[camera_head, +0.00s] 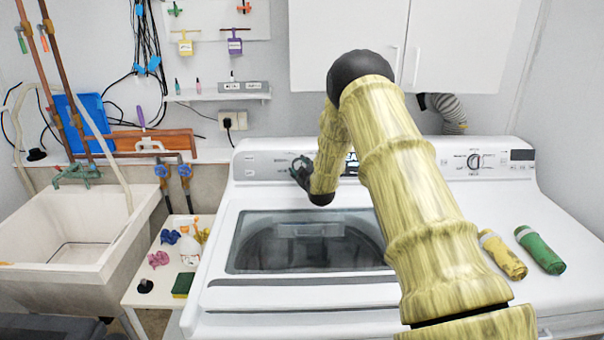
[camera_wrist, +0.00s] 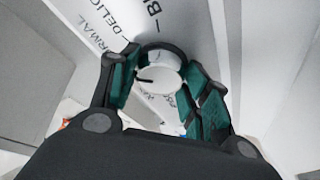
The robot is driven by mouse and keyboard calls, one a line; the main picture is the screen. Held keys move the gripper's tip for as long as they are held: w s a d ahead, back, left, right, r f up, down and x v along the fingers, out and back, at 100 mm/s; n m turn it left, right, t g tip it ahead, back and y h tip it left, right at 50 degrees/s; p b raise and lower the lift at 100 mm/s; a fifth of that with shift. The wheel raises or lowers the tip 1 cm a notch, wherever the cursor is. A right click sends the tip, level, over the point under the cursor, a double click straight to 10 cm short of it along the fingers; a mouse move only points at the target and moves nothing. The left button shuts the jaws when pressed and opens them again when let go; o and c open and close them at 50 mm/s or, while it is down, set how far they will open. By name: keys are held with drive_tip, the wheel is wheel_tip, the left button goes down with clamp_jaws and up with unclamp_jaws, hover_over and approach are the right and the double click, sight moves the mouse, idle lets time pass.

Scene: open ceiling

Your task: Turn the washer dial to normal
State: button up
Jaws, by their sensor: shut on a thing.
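The white washer (camera_head: 300,295) stands in the middle of the head view, with its control panel (camera_head: 262,165) at the back. My gripper (camera_head: 303,168) is at the panel's left half and hides the dial there. In the wrist view, the round white dial (camera_wrist: 163,80) with a dark ring sits between my teal-padded fingers (camera_wrist: 158,68). The fingers are closed in on it from both sides. A short dark mark shows on the dial's left side. The words NORMAL (camera_wrist: 95,30) and DELIC..., the latter cut off, are printed on the panel at upper left.
A small side table (camera_head: 150,298) with bottles and a sponge stands left, beside a sink (camera_head: 75,235). White cabinets (camera_head: 350,45) hang above.

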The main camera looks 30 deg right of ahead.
drive_tip(key=shift+a+n+b, duration=0.1)
drive_tip(key=shift+n+b, duration=0.2)
drive_tip(key=shift+n, duration=0.5)
drive_tip(key=shift+y, duration=0.3)
drive_tip(key=o, duration=0.9)
drive_tip(key=shift+c, duration=0.2)
drive_tip(key=shift+o, duration=0.8)
drive_tip(key=shift+s+a+r, duration=0.1)
drive_tip(key=shift+a+r, duration=0.05)
drive_tip(key=shift+r, duration=0.05)
drive_tip(key=shift+f, duration=0.1)
drive_tip(key=v, duration=1.2)
